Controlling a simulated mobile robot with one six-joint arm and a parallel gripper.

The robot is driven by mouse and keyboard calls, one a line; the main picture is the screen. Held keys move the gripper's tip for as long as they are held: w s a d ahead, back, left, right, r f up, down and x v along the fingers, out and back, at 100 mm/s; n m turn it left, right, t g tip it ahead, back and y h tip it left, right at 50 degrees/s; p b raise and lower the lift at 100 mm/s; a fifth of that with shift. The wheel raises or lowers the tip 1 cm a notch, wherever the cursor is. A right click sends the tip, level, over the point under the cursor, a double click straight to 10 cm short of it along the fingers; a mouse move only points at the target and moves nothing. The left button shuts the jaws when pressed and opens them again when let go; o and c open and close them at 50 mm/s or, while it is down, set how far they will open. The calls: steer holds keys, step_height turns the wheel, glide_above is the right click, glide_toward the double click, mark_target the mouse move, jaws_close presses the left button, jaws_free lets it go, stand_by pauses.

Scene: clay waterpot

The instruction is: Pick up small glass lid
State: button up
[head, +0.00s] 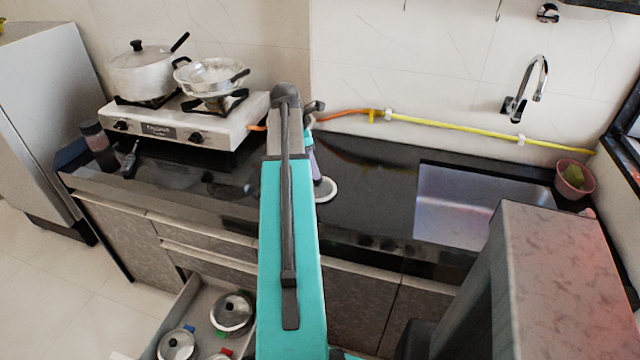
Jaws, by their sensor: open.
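Glass lids with dark knobs lie in an open drawer at the bottom left of the head view. One lid (232,312) is on the right side of the drawer. A second lid (177,346) is nearer and to the left, and it looks slightly smaller. I cannot tell for certain which is the small glass lid. The frame's bottom edge cuts off the drawer's near part. My teal arm rises up the middle of the view, right of the drawer.
The open drawer (187,296) juts out below the dark counter (365,175). A stove (185,125) with a lidded pot (145,75) and a pan (210,76) stands at the back left. A sink (470,205) is at right. Floor is clear left of the drawer.

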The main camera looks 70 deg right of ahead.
mark_target(317, 184)
steer(key=shift+p+x, duration=0.7)
steer(key=shift+x, duration=1.95)
steer(key=shift+d, duration=0.1)
jaws_close()
